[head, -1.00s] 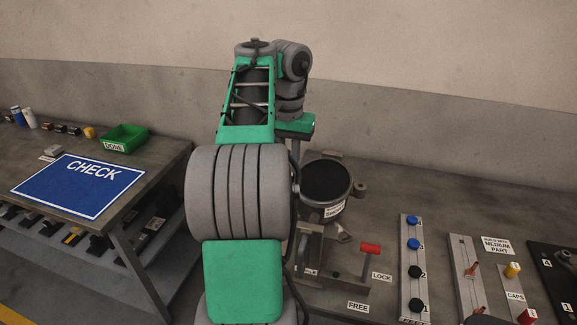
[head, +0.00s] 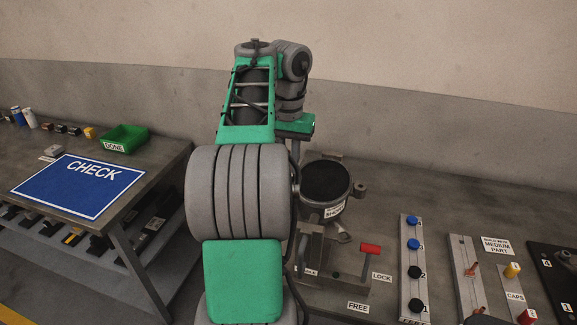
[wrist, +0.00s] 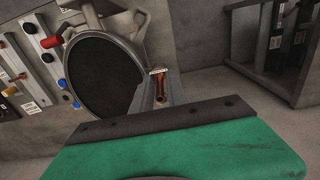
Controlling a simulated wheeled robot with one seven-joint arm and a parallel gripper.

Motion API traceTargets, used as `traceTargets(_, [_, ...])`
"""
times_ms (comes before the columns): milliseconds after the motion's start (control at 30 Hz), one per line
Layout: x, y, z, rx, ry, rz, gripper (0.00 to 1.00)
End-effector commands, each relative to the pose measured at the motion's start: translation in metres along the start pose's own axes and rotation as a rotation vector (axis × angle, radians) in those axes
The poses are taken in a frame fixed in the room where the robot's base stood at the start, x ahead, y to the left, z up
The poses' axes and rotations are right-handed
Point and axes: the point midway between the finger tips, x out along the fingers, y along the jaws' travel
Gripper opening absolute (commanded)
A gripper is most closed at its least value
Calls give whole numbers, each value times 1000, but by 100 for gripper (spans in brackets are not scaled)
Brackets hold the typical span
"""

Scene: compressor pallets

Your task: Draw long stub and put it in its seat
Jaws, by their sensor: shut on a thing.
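My gripper (wrist: 161,82) points down past its green body in the wrist view, with its grey fingers shut on a copper-coloured stub (wrist: 160,92). The stub's far end is hidden by the fingers and the dark edge of the gripper body. The fingers are beside the rim of a round grey shell (wrist: 105,75) with a dark top; I cannot tell whether the stub touches it. In the head view the shell (head: 326,183) stands behind my arm, which hides the fingers and stub. Other copper stubs (head: 472,270) are in a metal rack (head: 463,255).
A red-handled lever (head: 370,248) stands in front of the shell, near LOCK and FREE labels. A strip with blue and black knobs (head: 413,285) and coloured caps (head: 512,270) are to the right. A side table at left bears a blue CHECK mat (head: 75,187) and green DONE bin (head: 123,139).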

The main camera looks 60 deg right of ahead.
Motion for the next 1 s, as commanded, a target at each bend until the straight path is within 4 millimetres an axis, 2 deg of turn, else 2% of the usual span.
traceTargets(1000, [-44, 0, 0, 0, 2, -1, 0])
